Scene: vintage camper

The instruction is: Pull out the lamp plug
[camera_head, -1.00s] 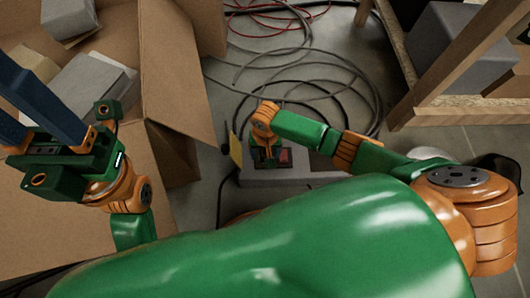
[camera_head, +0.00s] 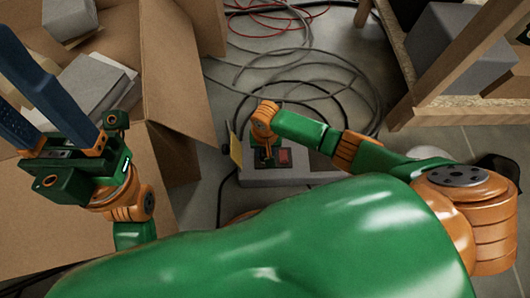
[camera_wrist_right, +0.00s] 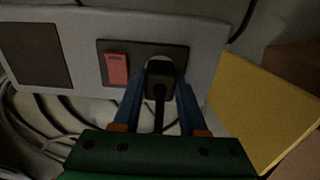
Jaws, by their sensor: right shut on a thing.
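The black lamp plug (camera_wrist_right: 160,76) sits at the round socket of a dark panel on a grey power box (camera_wrist_right: 205,30), beside a red switch (camera_wrist_right: 117,69). Its cord runs back between my fingers. My right gripper (camera_wrist_right: 160,95) has one blue finger on each side of the plug and is shut on it. In the head view my right gripper (camera_head: 267,157) is at the box (camera_head: 300,175), and my wrist mostly hides the plug. The red switch (camera_head: 284,155) shows beside it. My left gripper (camera_head: 12,85) is open and empty, its two blue fingers apart over the cardboard box.
An open cardboard box (camera_head: 175,70) with grey items stands at the left. Coiled cables (camera_head: 310,75) lie on the floor behind the power box. A wooden frame (camera_head: 440,110) stands at the right. A yellow card (camera_wrist_right: 262,105) is close beside the right gripper.

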